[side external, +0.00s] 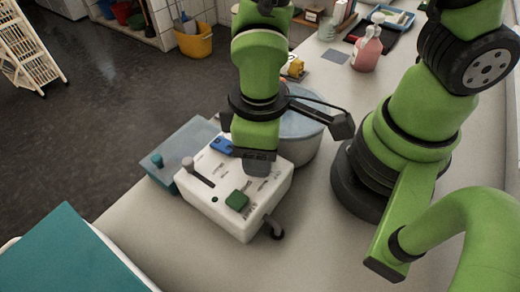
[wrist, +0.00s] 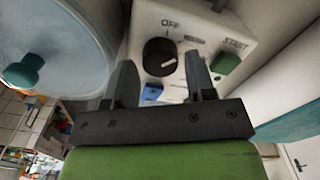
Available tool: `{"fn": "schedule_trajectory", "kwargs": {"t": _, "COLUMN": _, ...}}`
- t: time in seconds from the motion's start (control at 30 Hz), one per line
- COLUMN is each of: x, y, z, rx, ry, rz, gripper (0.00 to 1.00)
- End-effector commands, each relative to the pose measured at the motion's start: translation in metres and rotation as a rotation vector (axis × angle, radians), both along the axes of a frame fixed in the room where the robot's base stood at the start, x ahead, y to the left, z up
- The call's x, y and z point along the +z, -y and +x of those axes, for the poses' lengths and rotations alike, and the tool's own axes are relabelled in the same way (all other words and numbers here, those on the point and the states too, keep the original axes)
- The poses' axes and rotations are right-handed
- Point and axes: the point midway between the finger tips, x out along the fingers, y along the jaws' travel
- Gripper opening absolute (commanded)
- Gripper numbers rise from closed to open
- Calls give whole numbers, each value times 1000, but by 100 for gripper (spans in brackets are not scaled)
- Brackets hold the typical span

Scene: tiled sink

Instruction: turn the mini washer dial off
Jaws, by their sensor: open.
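The mini washer is a white control box (side external: 222,207) on the counter. Its black round dial (wrist: 157,52) shows in the wrist view, with OFF printed above it. The dial's white mark lies to its right side, not toward OFF. In the side view the dial is hidden by my gripper (side external: 258,165), which points down over the box's right part. In the wrist view my gripper (wrist: 160,75) is open, with one finger on each side of the dial. I cannot tell whether the fingers touch it.
A green START button (wrist: 225,63) sits right of the dial and also shows in the side view (side external: 237,200). A blue switch (side external: 221,146) and a grey-knobbed lever (side external: 188,163) are on the box. A round tub (side external: 302,135) stands behind it. A soap bottle (side external: 367,50) is farther back.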

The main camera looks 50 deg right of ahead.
Motion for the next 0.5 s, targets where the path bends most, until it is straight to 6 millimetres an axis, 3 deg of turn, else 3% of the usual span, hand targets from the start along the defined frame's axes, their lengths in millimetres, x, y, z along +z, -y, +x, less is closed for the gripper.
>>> {"fn": "schedule_trajectory", "kwargs": {"t": 0.17, "x": -11, "y": 0, "z": 0, "rx": -2, "ry": -1, "rz": 0, "gripper": 50}}
{"fn": "schedule_trajectory", "kwargs": {"t": 0.47, "x": -12, "y": 0, "z": 0, "rx": -2, "ry": 1, "rz": 0, "gripper": 50}}
{"fn": "schedule_trajectory", "kwargs": {"t": 0.5, "x": -12, "y": 0, "z": 0, "rx": -2, "ry": 1, "rz": 0, "gripper": 41}}
